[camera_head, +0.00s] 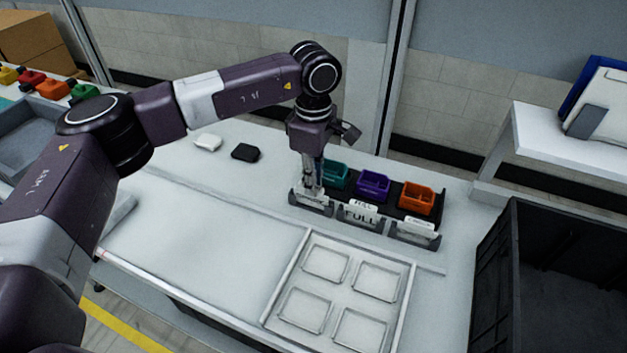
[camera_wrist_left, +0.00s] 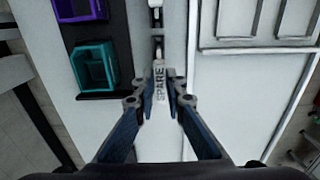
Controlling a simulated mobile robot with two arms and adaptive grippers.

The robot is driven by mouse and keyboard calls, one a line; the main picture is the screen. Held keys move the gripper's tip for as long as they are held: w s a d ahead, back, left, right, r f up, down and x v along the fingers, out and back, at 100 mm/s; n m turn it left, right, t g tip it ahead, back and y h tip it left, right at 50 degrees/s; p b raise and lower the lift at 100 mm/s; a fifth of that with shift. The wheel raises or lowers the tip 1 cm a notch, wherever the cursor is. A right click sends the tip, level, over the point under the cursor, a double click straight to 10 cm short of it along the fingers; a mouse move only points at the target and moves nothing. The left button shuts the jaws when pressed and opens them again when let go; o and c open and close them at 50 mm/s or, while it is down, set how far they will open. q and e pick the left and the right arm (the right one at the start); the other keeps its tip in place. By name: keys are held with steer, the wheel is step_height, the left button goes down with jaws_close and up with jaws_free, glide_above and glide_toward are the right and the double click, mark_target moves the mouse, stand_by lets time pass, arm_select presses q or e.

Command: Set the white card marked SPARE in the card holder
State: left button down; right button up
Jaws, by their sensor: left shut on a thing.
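The white card marked SPARE (camera_wrist_left: 159,84) is between the fingertips of my left gripper (camera_wrist_left: 160,92), which is shut on it. In the head view my left gripper (camera_head: 313,186) points down at the left end of the bin rack, in front of the teal bin. The left card holder (camera_head: 312,209) is right below it. The fingers cover much of the card there, and I cannot tell whether its lower edge is in the holder. The middle card holder (camera_head: 359,220) bears a white card marked FULL (camera_head: 360,208). My right gripper is not in view.
The black rack (camera_head: 388,199) carries a teal bin (camera_head: 336,174), a purple bin (camera_head: 373,184) and an orange bin (camera_head: 416,197). The right holder (camera_head: 414,234) also has a card. A pale tray (camera_head: 268,318) with recesses lies in front. A dark crate (camera_head: 492,262) stands right.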

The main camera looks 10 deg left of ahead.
arm_select(q)
steer(key=shift+f, duration=0.4)
stand_by(0.3)
steer(key=c, duration=1.9)
jaws_free()
steer(key=shift+r, duration=0.1)
step_height(320, 180, up, 12)
